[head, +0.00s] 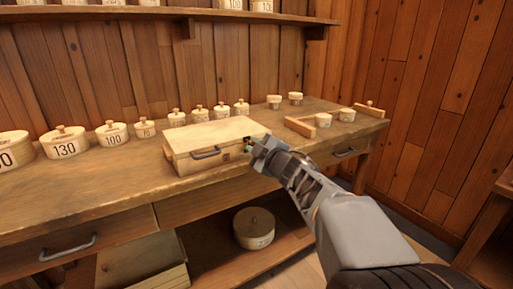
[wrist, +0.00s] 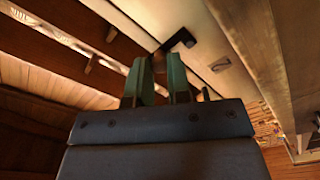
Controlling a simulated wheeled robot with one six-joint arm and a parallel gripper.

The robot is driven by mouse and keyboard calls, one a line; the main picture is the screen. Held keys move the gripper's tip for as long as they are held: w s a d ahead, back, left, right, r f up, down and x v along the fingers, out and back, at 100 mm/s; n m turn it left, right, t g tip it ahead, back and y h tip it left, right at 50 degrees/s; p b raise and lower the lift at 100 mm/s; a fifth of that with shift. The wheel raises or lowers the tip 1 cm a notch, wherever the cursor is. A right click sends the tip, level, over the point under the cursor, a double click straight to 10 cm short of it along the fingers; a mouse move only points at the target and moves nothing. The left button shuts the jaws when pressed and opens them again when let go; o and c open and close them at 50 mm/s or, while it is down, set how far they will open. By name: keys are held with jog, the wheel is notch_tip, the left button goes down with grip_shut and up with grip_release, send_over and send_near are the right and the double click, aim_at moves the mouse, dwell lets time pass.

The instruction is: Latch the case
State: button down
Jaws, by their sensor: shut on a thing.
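The case (head: 190,165), pale wood, lies on the workbench with its lid (head: 215,133) down. A dark handle (head: 206,154) is on its front face, and a small brown plate (head: 226,157) is to the right of it. My gripper (head: 250,148) is at the front right end of the case, its green fingertips against the front. In the wrist view the two green fingers (wrist: 160,80) are close together beside the pale case front (wrist: 205,50). They are shut on the latch, which they mostly hide. A dark bracket (wrist: 181,40) shows just beyond them.
Lidded round pots (head: 113,134) stand along the bench to the left and behind the case. Small pots (head: 323,119) and a wooden tray (head: 300,127) are at the right. A shelf (head: 160,13) is above. The bench front left of the case is clear.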

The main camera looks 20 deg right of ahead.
jog(key=c, duration=1.1)
grip_release()
jog(key=shift+o, duration=0.2)
jog(key=s+d+p, duration=0.2)
jog(key=s+p, duration=0.3)
jog(key=s, duration=0.8)
jog(key=shift+s, duration=0.35)
